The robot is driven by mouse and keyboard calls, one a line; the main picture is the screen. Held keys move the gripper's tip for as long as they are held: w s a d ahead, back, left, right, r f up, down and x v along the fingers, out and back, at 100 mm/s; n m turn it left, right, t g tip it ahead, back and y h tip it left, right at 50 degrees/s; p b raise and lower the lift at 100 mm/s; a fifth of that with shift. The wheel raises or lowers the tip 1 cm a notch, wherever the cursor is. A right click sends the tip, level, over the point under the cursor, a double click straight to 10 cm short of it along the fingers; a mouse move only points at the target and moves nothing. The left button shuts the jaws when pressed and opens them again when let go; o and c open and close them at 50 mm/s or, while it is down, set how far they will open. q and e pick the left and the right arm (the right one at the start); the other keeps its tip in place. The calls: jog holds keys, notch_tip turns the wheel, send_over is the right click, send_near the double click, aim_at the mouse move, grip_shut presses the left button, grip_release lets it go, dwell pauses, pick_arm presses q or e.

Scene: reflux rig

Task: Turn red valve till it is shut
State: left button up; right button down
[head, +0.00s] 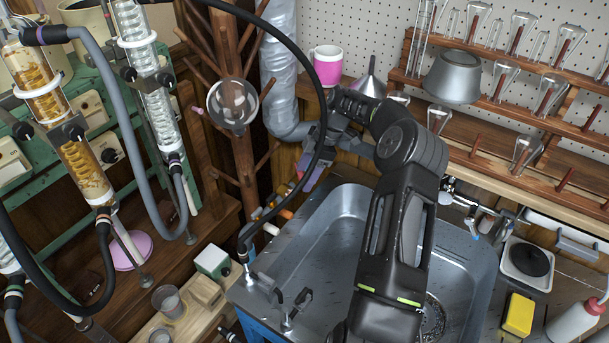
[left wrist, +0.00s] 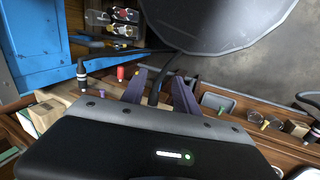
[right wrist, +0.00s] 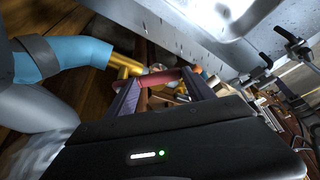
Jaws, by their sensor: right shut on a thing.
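The red valve (right wrist: 160,82) shows in the right wrist view as a red bar at the tips of my right gripper (right wrist: 163,84), beside a brass pipe (right wrist: 126,65). The fingers close on it from both sides. Its exact turn angle cannot be read. In the head view, my right gripper (head: 314,170) reaches down behind the sink's back left corner, and its arm hides much of that area. My left gripper (left wrist: 160,88) shows only in the left wrist view, with its fingers apart and nothing held. A dark hose passes behind the gap.
The metal sink (head: 330,225) lies under my right arm. A silver duct (head: 282,75) and a wooden peg stand (head: 240,150) with a glass flask (head: 233,105) are close by. A black hose arches across the head view. Glassware racks line the back right.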

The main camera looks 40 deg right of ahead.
jog(key=shift+d, duration=0.1)
dwell(0.3)
jog(key=c, duration=0.6)
grip_release()
jog(key=shift+c, duration=0.2)
notch_tip(320, 180, up, 10)
jog(key=shift+c, duration=0.4)
